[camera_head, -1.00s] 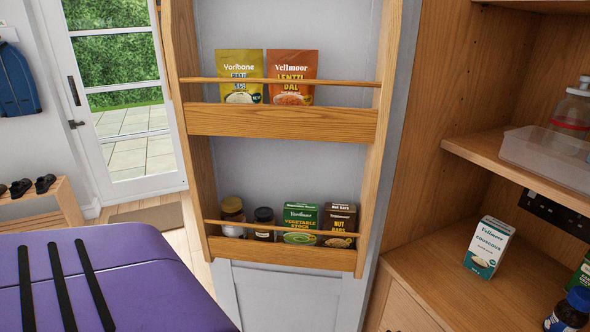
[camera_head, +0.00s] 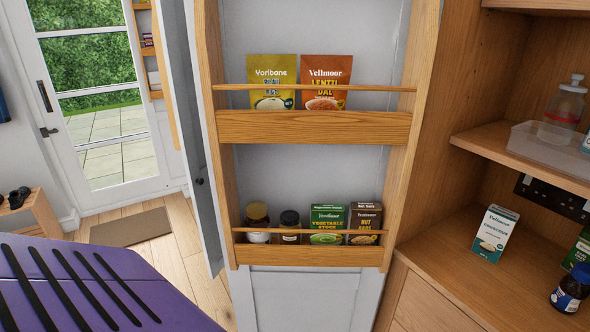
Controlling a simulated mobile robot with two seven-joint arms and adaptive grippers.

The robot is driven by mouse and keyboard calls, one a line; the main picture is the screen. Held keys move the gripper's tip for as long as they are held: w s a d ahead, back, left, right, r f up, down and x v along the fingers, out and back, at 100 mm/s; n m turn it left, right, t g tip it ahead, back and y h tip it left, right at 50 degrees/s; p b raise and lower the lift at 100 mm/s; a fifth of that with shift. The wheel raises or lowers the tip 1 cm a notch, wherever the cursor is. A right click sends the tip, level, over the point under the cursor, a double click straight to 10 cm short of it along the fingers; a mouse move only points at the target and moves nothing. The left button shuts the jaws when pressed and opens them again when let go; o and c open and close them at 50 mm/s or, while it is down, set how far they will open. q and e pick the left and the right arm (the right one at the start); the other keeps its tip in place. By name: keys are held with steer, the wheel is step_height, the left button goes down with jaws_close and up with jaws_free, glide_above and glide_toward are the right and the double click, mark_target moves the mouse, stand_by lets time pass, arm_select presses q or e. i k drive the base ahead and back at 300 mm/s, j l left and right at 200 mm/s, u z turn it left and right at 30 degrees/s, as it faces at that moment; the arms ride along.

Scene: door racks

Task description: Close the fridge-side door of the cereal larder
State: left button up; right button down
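A white door panel (camera_head: 265,185) with oak racks on its face stands open in the middle, left of the larder's oak interior. Its upper rack (camera_head: 312,126) holds a yellow pouch (camera_head: 271,82) and an orange lentil dal pouch (camera_head: 325,82). Its lower rack (camera_head: 308,255) holds two jars, a green stock box (camera_head: 327,223) and a nut bars box (camera_head: 364,223). Another pale door (camera_head: 190,130), seen nearly edge-on with a small dark knob, stands just left of it. I cannot tell which door is the fridge-side one. Neither gripper is in view.
Oak shelves (camera_head: 520,155) at the right hold a clear tray, a couscous box (camera_head: 494,233) and a blue-lidded jar (camera_head: 570,288). A purple block (camera_head: 90,290) with black strips fills the lower left. Open floor and a brown mat (camera_head: 130,227) lie before the glazed door (camera_head: 92,95).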

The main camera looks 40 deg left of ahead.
mark_target(296, 160)
steer(key=k+j+z, duration=0.1)
steer(key=j, duration=0.25)
steer(key=k+j+z, duration=0.25)
steer(key=j, duration=0.35)
steer(key=k+j+z, duration=0.15)
steer(key=j, duration=0.2)
steer(key=k+j+z, duration=0.15)
steer(key=j, duration=0.15)
steer(key=k+j+z, duration=0.15)
steer(key=j, duration=0.15)
steer(key=j+z, duration=0.15)
steer(key=j, duration=0.2)
steer(key=k+j+z, duration=0.1)
steer(key=j, duration=0.25)
steer(key=k+j+z, duration=0.15)
steer(key=j, duration=0.15)
steer(key=j+z, duration=0.25)
steer(key=j, duration=0.25)
steer(key=k+j+z, duration=0.2)
steer(key=j, duration=0.35)
steer(key=i+j+z, duration=0.1)
steer(key=j, duration=0.25)
steer(key=i+j+z, duration=0.15)
steer(key=j, duration=0.2)
steer(key=i+j+z, duration=0.1)
steer(key=j, duration=0.25)
